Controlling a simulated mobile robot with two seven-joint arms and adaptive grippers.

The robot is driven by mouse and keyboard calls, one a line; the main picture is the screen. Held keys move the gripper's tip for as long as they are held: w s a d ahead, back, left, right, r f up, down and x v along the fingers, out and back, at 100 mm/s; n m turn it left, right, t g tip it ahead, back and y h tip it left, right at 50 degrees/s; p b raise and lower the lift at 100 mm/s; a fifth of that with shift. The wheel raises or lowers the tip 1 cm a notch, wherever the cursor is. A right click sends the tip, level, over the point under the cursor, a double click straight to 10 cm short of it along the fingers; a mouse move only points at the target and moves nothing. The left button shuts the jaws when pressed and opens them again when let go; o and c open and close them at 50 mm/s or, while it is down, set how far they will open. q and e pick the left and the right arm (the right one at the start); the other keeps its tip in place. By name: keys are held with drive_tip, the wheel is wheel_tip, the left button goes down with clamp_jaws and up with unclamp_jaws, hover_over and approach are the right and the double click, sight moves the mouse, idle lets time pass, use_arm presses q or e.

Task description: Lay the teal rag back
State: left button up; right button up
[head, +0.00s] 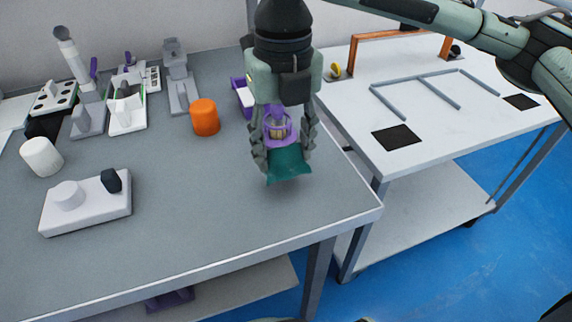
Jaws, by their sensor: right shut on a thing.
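The teal rag (287,165) hangs between the fingertips of my right gripper (284,155), near the right end of the grey table (220,215). The gripper points down and its fingers are shut on the rag. A purple item (278,128) shows between the fingers, behind the rag; I cannot tell whether it touches the gripper. Whether the rag's lower edge touches the table is unclear. My left gripper is not in view.
An orange cylinder (205,117) and a purple-edged tray (243,98) stand left of the gripper. A white device (86,207) and a white cylinder (41,157) are at left. A white table (440,140) with dark squares stands at right. The grey table's front right is clear.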

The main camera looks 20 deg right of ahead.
sight(286, 161)
drive_tip(key=shift+d+f, duration=0.15)
drive_tip(key=shift+f, duration=0.45)
wheel_tip(286, 161, down, 2)
drive_tip(key=shift+f, duration=0.55)
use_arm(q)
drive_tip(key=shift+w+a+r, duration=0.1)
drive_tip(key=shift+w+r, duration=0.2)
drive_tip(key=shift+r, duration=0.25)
use_arm(e)
drive_tip(key=shift+f, duration=0.1)
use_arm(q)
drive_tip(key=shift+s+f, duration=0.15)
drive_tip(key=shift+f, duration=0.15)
use_arm(e)
drive_tip(key=o, duration=1)
